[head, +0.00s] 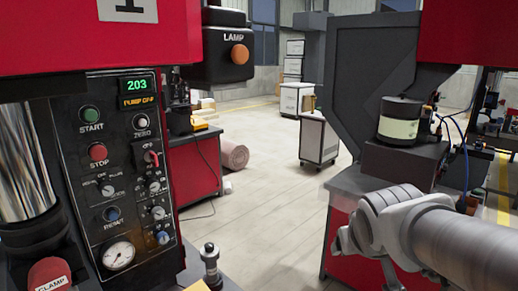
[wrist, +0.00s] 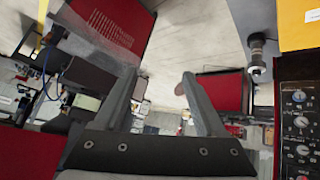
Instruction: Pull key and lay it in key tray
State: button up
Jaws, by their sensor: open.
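The black control panel (head: 118,170) stands at the left in the head view. A small red and silver piece (head: 151,157) sits at a switch on its right side; it looks like the key, but it is too small to be sure. The panel's edge with its knobs also shows at the lower right of the wrist view (wrist: 298,125). My gripper (wrist: 160,80) is open and empty in the wrist view, with only floor and distant machines between its fingers, well apart from the panel. I cannot make out a key tray for certain.
A dark post with a silver collar (head: 210,262) stands right of the panel. A yellow surface with a white label (wrist: 300,22) is at the wrist view's upper right. The lamp box (head: 216,48) overhangs the panel's upper right. Open floor (head: 270,215) lies between the machines.

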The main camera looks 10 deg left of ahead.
jog(key=w+a+n, duration=0.1)
jog(key=w+a, duration=0.1)
jog(key=w, duration=0.3)
jog(key=n+t+y+p, duration=0.35)
jog(key=n+y, duration=0.45)
jog(key=y, duration=0.7)
send_near(156, 161)
jog(key=shift+w+a+r+g, duration=0.2)
jog(key=shift+w+a+g, duration=0.2)
jog(key=shift+w, duration=0.2)
jog(key=shift+a, duration=0.15)
jog(key=b+x, duration=0.3)
jog(key=x, duration=0.4)
jog(key=shift+w+a+f, duration=0.2)
jog(key=shift+w+a, duration=0.05)
jog(key=shift+w+a+r, duration=0.15)
jog(key=shift+w+a, duration=0.25)
jog(key=shift+b, duration=0.8)
